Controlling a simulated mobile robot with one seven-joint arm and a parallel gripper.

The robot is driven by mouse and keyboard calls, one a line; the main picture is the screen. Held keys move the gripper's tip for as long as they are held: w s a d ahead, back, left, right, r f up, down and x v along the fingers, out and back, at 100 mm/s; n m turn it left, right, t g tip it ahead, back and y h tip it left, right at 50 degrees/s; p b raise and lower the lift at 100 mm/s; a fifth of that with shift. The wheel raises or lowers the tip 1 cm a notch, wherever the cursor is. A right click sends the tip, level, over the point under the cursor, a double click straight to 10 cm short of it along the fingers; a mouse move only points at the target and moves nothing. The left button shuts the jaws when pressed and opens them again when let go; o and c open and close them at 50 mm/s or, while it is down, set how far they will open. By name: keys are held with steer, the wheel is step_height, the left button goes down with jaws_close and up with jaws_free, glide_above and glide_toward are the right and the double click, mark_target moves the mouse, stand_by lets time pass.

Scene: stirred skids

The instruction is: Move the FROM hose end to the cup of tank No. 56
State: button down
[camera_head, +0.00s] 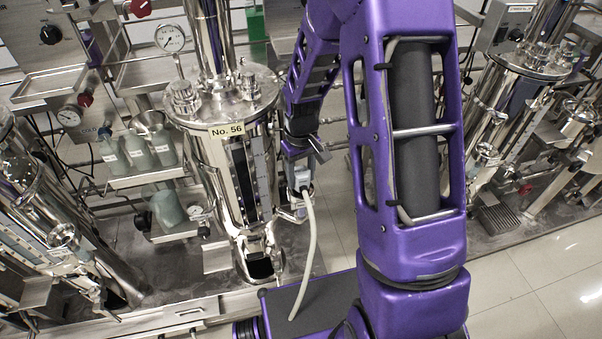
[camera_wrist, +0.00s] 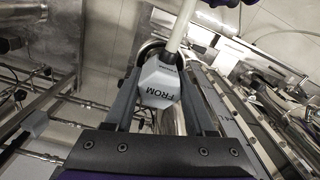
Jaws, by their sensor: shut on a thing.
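Tank No. 56 (camera_head: 226,165) is a tall steel vessel with a yellow label, left of centre in the head view. My gripper (camera_head: 300,176) is just right of its body, pointing down. It is shut on the FROM hose end (camera_wrist: 158,88), a pale block marked FROM, between the two fingers in the wrist view. The pale hose (camera_head: 312,240) hangs from it and curves down to a dark surface. A metal cup-like ring (camera_wrist: 150,50) lies close behind the block in the wrist view; a bracket (camera_head: 291,212) shows there in the head view. I cannot tell whether the block sits inside it.
A second steel tank (camera_head: 520,80) stands at the right and another vessel (camera_head: 50,225) at the left. Shelves with bottles (camera_head: 163,148) and a pressure gauge (camera_head: 170,38) are left of tank No. 56. Tiled floor (camera_head: 530,265) is open at the lower right.

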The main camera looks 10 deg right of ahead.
steer(key=shift+c, duration=0.8)
jaws_free()
steer(key=shift+f, duration=0.1)
step_height(320, 180, up, 30)
steer(key=p, duration=1.1)
steer(key=shift+r, duration=0.2)
